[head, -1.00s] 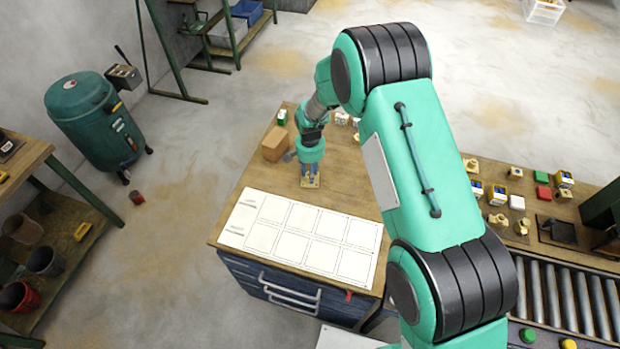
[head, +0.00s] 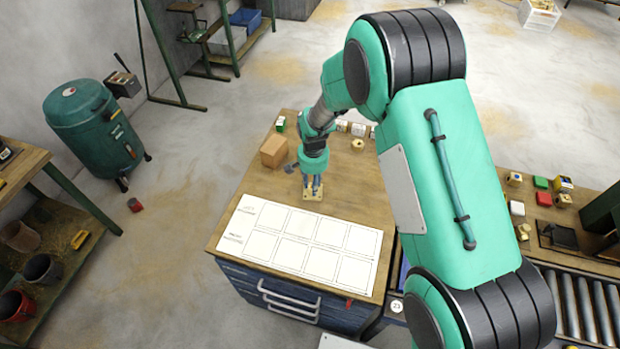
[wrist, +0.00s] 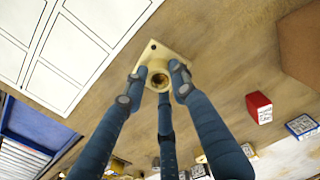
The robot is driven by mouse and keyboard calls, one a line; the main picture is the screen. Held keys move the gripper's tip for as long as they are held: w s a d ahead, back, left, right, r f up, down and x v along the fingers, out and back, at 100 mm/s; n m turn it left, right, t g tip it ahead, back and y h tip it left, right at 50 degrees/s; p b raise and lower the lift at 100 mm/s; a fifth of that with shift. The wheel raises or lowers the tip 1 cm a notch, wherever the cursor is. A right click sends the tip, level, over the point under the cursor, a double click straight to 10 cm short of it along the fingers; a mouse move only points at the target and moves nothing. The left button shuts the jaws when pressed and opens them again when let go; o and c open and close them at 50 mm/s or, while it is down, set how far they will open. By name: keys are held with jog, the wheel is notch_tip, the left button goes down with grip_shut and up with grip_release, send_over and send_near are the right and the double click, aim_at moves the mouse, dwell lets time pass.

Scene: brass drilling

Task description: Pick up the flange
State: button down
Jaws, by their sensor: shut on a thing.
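The flange (wrist: 159,76) is a brass piece with a square plate, corner holes and a round bored hub. In the head view the flange (head: 313,194) shows as a small square plate under my gripper, just behind the white grid sheet. My gripper (wrist: 156,82) has its blue-grey fingers closed around the hub of the flange, with dark fingertips against it. In the head view my gripper (head: 312,184) points down at the wooden table top. I cannot tell whether the plate touches the table.
The white grid sheet (head: 298,243) lies along the table's front. A cardboard box (head: 274,151) stands behind and left of my gripper. Several small parts sit along the back, including a brass piece (head: 358,145). A red box (wrist: 259,108) shows in the wrist view.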

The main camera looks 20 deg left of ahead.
jog(key=s+d, duration=0.2)
jog(key=s, duration=0.1)
jog(key=s+d, duration=0.2)
jog(key=s, duration=0.1)
jog(key=s+d+r, duration=0.1)
jog(key=s, duration=0.2)
jog(key=shift+d, duration=0.4)
